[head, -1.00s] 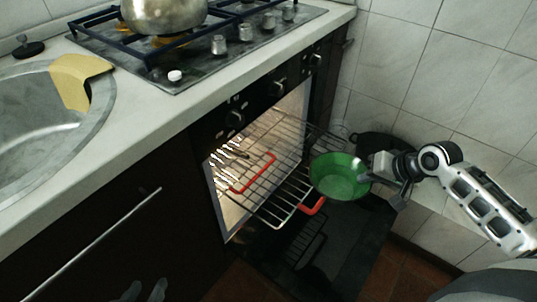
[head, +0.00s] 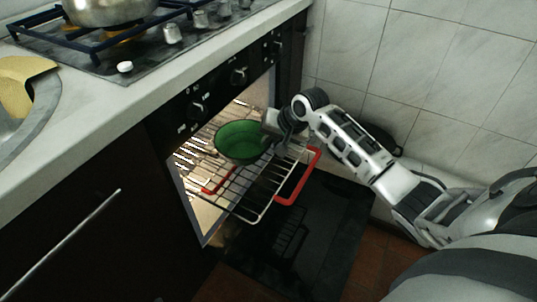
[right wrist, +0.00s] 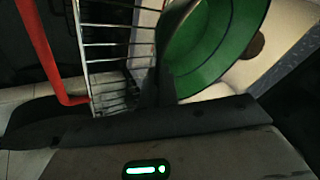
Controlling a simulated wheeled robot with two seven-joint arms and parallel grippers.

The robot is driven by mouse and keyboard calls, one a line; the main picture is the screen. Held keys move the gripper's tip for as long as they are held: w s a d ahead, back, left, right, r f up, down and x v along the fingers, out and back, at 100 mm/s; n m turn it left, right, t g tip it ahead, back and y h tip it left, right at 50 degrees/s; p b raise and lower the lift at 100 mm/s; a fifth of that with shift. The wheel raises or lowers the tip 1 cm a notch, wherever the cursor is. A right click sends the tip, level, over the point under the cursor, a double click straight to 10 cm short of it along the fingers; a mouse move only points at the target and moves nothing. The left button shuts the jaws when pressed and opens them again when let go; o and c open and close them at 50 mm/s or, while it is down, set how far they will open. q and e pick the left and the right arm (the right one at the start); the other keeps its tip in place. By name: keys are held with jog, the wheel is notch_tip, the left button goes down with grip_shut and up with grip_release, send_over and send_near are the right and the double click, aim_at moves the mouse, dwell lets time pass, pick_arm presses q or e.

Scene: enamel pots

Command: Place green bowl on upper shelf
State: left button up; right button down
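The green bowl (head: 238,146) is at the oven opening, over the wire shelf (head: 240,202) that sticks out of the oven. It looks roughly upright; I cannot tell whether it touches the wires. My right gripper (head: 271,130) is at the bowl's right side and is shut on its rim. In the right wrist view the bowl (right wrist: 222,50) fills the upper right, with a dark finger (right wrist: 166,75) against its edge. The wire shelf (right wrist: 108,50) shows to its left. My left gripper is not in view.
Red handles (head: 300,181) edge the wire racks. The dark oven door (head: 305,240) hangs open below. A tiled wall (head: 430,60) stands to the right, with a dark pan (head: 384,138) near it. The counter and hob (head: 150,45) are above the oven.

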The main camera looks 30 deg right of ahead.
jog(key=shift+f, duration=0.55)
notch_tip(320, 180, down, 3)
jog(key=shift+b, duration=0.9)
jog(key=shift+w+f+b, duration=0.2)
jog(key=shift+f+b, duration=0.15)
jog(key=shift+f, duration=0.15)
jog(key=c, duration=1.6)
grip_release()
jog(key=shift+f, duration=0.1)
jog(key=shift+c, duration=0.2)
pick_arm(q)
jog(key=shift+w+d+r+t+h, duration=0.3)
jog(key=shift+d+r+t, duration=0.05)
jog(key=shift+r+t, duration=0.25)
